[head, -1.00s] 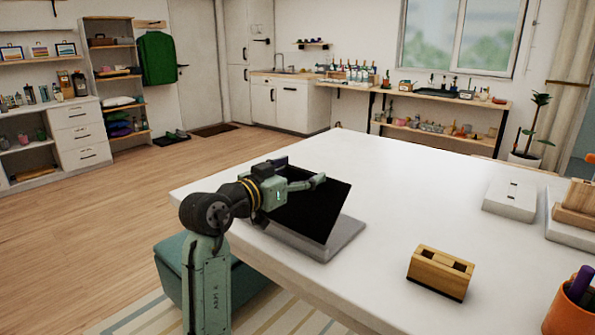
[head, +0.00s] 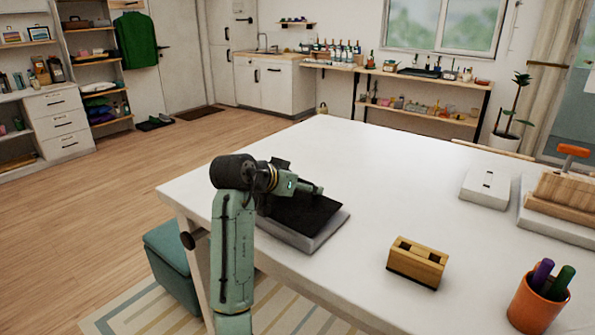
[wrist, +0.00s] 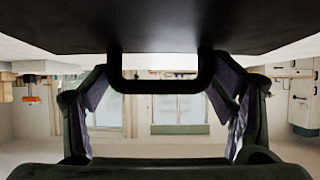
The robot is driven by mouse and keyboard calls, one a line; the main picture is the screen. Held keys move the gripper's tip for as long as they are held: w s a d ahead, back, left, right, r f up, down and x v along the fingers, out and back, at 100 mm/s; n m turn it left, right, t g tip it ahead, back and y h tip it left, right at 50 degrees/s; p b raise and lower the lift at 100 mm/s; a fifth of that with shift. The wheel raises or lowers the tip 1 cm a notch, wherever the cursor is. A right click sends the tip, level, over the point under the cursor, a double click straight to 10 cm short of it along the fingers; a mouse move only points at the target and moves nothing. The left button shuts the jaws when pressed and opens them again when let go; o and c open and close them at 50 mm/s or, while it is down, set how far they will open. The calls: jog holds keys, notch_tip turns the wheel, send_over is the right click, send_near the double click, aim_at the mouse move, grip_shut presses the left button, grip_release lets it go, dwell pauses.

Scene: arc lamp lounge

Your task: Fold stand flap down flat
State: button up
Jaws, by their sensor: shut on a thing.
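The stand has a flat grey base (head: 328,236) on the white table near its left front edge. Its black flap (head: 306,214) is hinged over the base and tilted at a low angle, not flat against it. My gripper (head: 316,190) is at the flap's raised far side. In the wrist view the flap (wrist: 160,30) fills the top, with a dark loop-shaped handle (wrist: 160,87) on its edge. My arm hides the flap's left part in the head view.
A wooden block with slots (head: 417,263) stands right of the stand. An orange pen cup (head: 535,306), a white box (head: 485,188) and a wooden rack (head: 565,190) are further right. The table middle (head: 390,180) is clear. A teal stool (head: 172,262) is below left.

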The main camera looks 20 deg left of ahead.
jog(key=shift+w+f+g+y+p, duration=0.15)
jog(key=shift+f+g+y+p, duration=0.25)
jog(key=shift+f, duration=0.3)
jog(key=shift+a, duration=0.1)
jog(key=o, duration=1.4)
jog(key=shift+r, duration=0.2)
jog(key=v, duration=1.1)
jog(key=shift+s+a+r, duration=0.15)
jog(key=shift+s+a, duration=0.1)
jog(key=shift+s, duration=0.1)
